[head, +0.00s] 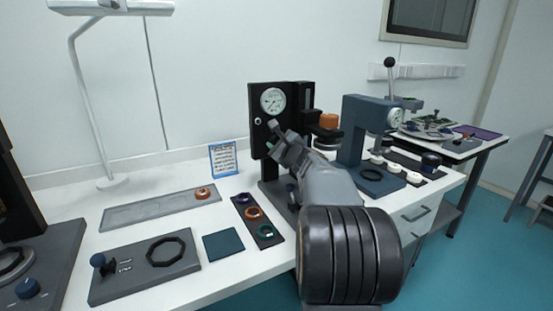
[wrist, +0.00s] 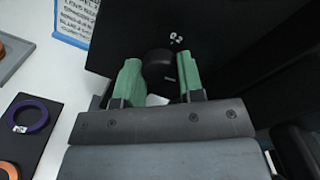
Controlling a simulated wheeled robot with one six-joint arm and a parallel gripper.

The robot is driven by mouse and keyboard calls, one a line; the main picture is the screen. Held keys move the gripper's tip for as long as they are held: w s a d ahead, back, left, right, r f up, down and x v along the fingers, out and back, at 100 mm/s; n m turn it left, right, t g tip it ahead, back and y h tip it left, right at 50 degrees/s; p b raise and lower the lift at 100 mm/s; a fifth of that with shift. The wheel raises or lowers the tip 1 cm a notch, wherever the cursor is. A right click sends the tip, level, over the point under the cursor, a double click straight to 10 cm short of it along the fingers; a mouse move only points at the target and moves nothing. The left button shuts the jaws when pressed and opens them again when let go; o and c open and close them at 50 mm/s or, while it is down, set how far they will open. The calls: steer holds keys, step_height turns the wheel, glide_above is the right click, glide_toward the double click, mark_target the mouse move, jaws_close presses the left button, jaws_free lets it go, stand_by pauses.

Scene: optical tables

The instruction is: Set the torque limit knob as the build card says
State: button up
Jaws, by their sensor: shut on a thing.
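My gripper (wrist: 160,80) has green fingers, one on each side of a dark round knob (wrist: 158,68), and is shut on it. The knob is on a black panel (wrist: 125,35), with small white marks above it that I cannot read for sure. In the head view my gripper (head: 280,142) reaches the front of the black gauge stand (head: 262,98), and my arm hides the stand's lower part. The build card (head: 223,159), white with a blue edge, stands left of the stand. Part of it shows in the wrist view (wrist: 76,18), cut off and too small to read surely.
A dark tray (head: 270,240) with purple, orange and green rings lies left of my arm. A grey plate (head: 130,287) with a knob and a black ring lies at front left. A blue press (head: 352,130) stands close on the right.

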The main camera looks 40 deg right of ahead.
steer(key=shift+f+n+b, duration=0.1)
steer(key=shift+n+b, duration=1.8)
steer(key=shift+b, duration=0.4)
steer(key=o, duration=0.9)
steer(key=shift+s, duration=0.1)
steer(key=s, duration=0.4)
steer(key=s+a, duration=0.1)
steer(key=s, duration=0.4)
steer(key=s+a, duration=0.1)
steer(key=s, duration=0.3)
steer(key=shift+s, duration=0.25)
